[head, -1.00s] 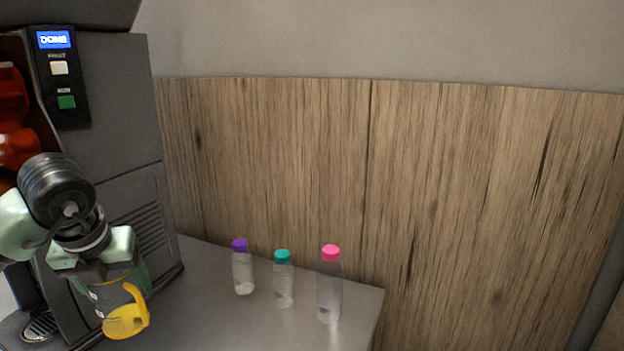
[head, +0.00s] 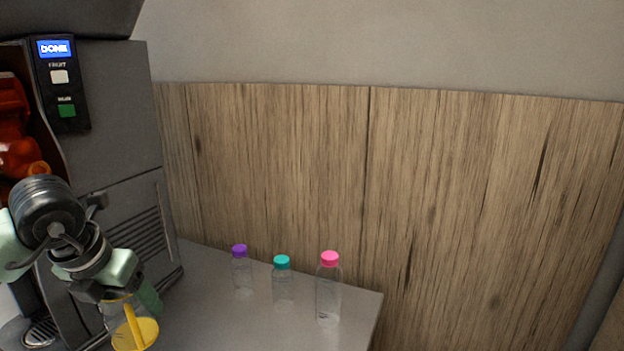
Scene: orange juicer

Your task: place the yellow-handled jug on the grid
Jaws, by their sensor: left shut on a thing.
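The jug (head: 117,312) is clear with a yellow handle and a yellow round part at its lower end. It shows at the lower left of the head view, in front of the juicer. My left gripper (head: 122,292) is shut on the jug at its upper part, and its fingers hide some of it. The grid (head: 40,332) is the slotted drip plate at the juicer's foot, to the left of the jug. The jug appears apart from the grid. My right gripper is not in view.
The grey juicer (head: 105,130) with a lit display stands at the left. Bottles with purple (head: 239,250), teal (head: 282,261) and pink (head: 330,258) caps stand on the grey counter (head: 220,325). The counter between jug and bottles is clear. A wood-panelled wall (head: 430,200) stands behind.

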